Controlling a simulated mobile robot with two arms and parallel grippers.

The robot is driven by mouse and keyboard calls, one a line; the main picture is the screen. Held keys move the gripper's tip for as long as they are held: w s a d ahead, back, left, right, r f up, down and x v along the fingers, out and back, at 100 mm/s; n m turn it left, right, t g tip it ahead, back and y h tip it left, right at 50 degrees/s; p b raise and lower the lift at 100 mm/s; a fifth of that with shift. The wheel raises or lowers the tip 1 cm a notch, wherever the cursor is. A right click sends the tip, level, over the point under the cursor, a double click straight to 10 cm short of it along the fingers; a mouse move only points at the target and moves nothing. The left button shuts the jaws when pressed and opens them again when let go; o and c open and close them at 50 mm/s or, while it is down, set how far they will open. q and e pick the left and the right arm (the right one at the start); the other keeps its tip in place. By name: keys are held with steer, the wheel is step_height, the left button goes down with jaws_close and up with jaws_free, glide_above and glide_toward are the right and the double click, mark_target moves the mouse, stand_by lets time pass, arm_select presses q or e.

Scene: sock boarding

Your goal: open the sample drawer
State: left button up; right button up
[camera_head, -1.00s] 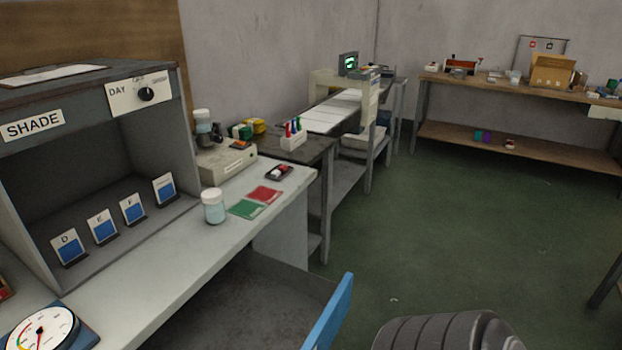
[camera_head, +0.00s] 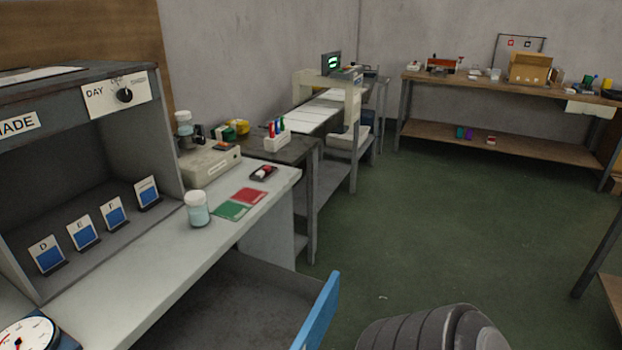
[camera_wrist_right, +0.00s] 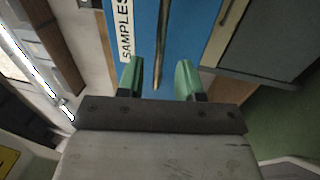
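The sample drawer stands pulled out from under the grey bench. In the head view its blue front (camera_head: 318,312) shows edge-on, with the dark grey inside (camera_head: 245,300) between it and the bench. In the right wrist view the blue front (camera_wrist_right: 189,25) carries a white "SAMPLES" label (camera_wrist_right: 126,30) and a thin metal handle (camera_wrist_right: 162,45). My right gripper (camera_wrist_right: 159,75) is open, its green fingers on either side of the handle with gaps to both. My left gripper is not in view.
The bench (camera_head: 165,255) holds a white-lidded jar (camera_head: 197,210), green and red cards and a shade cabinet (camera_head: 70,165) with several blue sample cards. A dial gauge (camera_head: 25,335) is at the lower left. Green floor (camera_head: 420,240) is clear to the right; a long table (camera_head: 500,83) stands at the back.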

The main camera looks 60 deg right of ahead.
steer(key=v, duration=0.6)
steer(key=shift+b, duration=0.4)
